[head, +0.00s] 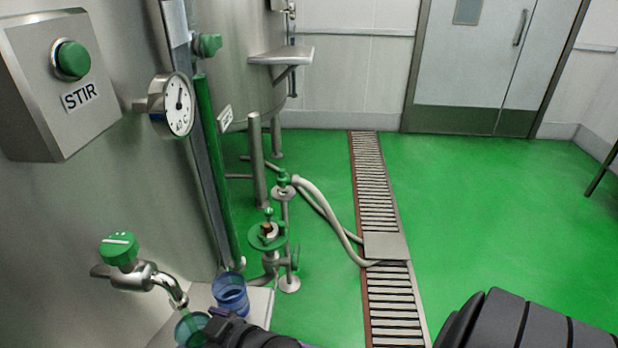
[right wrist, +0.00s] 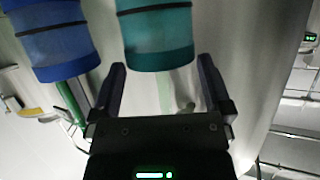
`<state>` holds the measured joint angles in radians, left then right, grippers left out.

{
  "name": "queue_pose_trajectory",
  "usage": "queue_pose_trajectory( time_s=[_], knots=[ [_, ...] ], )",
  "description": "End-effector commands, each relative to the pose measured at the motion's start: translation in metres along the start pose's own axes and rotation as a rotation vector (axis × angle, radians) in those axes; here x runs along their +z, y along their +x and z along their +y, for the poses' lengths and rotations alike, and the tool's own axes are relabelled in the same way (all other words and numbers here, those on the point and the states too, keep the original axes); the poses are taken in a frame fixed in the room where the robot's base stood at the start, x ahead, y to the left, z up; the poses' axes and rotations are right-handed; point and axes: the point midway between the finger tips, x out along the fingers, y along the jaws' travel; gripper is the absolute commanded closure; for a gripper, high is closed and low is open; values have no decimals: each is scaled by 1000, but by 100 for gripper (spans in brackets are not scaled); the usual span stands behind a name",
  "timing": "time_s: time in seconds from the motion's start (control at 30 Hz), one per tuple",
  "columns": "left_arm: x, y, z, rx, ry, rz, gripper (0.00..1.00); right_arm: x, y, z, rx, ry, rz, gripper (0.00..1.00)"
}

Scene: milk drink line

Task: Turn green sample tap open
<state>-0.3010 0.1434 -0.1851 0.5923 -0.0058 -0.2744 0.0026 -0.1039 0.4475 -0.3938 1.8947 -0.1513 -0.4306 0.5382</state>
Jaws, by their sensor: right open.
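The green sample tap (head: 119,248) sits on a steel body on the tank wall, at the lower left of the head view. A pale line shows on its handle. Its curved spout (head: 172,285) points down over a teal cup (head: 190,331), which is partly cut off. A blue cup (head: 230,293) stands to the right of it. My right gripper (head: 214,326) is beside the teal cup, below and right of the tap. In the right wrist view its fingers (right wrist: 160,72) are spread, with the teal cup (right wrist: 156,40) beyond them and the blue cup (right wrist: 55,40) to the left. My left gripper is out of view.
A steel ledge (head: 258,308) carries the blue cup. A STIR button box (head: 62,85) and a dial gauge (head: 173,105) are on the tank above the tap. A valve with hoses (head: 268,236) stands to the right. Green floor (head: 490,220) beyond is clear.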

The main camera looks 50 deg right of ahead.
Motion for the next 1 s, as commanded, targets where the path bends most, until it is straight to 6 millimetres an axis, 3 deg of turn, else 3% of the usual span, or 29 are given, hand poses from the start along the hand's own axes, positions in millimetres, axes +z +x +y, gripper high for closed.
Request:
queue_pose_trajectory(
  time_s=[0.1, 0.2, 0.33, 0.8, 1.0],
  knots=[
    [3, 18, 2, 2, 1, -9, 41, 5, 36, 0, 0, -2, 1, 0],
    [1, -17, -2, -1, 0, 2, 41, -37, 11, 1, 0, -4, 5, 0],
    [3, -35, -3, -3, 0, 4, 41, -70, -4, 1, 0, -4, 7, 0],
    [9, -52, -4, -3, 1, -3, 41, -18, -116, 52, 1, -2, -6, 0],
    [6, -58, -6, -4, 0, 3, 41, -2, -153, 69, 0, -4, -3, 0]
  ],
)
